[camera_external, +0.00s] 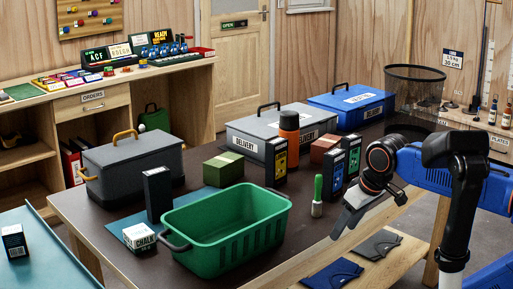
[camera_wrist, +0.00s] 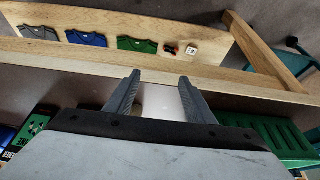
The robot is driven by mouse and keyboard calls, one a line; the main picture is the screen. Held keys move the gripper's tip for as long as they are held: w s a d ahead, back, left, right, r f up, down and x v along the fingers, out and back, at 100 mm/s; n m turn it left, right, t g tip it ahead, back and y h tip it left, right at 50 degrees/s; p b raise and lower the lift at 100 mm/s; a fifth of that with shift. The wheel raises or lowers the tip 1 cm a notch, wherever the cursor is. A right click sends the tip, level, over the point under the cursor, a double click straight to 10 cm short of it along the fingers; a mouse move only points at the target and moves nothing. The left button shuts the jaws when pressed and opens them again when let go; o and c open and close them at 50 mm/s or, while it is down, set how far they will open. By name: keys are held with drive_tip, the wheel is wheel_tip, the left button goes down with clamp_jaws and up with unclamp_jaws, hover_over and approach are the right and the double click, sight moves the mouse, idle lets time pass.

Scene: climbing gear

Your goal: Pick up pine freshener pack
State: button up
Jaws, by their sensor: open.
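Slim dark packs stand upright on the dark table: one with a yellow label (camera_external: 279,162), one with a blue label (camera_external: 333,174) and one with a green label (camera_external: 353,158). The green-labelled one may be the pine freshener pack; its print is too small to read. In the wrist view a green and black pack (camera_wrist: 32,127) shows at the left edge, partly cut off. My gripper (camera_external: 352,217) is open and empty, in front of and right of the packs, by the table's front edge. Its two fingers (camera_wrist: 160,90) also show in the wrist view, with nothing between them.
A green crate (camera_external: 225,249) stands at the table's front; it also shows at right in the wrist view (camera_wrist: 275,137). Folded clothes (camera_external: 332,273) lie on a lower shelf.

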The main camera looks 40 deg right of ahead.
wheel_tip(320, 180, up, 28)
drive_tip(key=n+g+h, duration=0.2)
drive_tip(key=n+g, duration=0.3)
drive_tip(key=n, duration=1.2)
hover_over(351, 137)
drive_tip(key=a, duration=0.2)
drive_tip(key=shift+f, duration=3.05)
drive_tip(key=f, duration=0.4)
drive_tip(key=d+f, duration=0.1)
drive_tip(key=f, duration=0.2)
drive_tip(key=d+f, duration=0.1)
drive_tip(key=f, duration=0.3)
drive_tip(key=shift+f, duration=0.3)
drive_tip(key=shift+w+d+f, duration=0.1)
drive_tip(key=shift+d+f, duration=0.15)
drive_tip(key=shift+f, duration=0.6)
drive_tip(key=shift+d+f, duration=0.2)
drive_tip(key=shift+f, duration=0.7)
drive_tip(key=shift+w+d+f, duration=0.1)
drive_tip(key=shift+d+f, duration=0.15)
drive_tip(key=shift+f, duration=0.6)
drive_tip(key=c, duration=1.2)
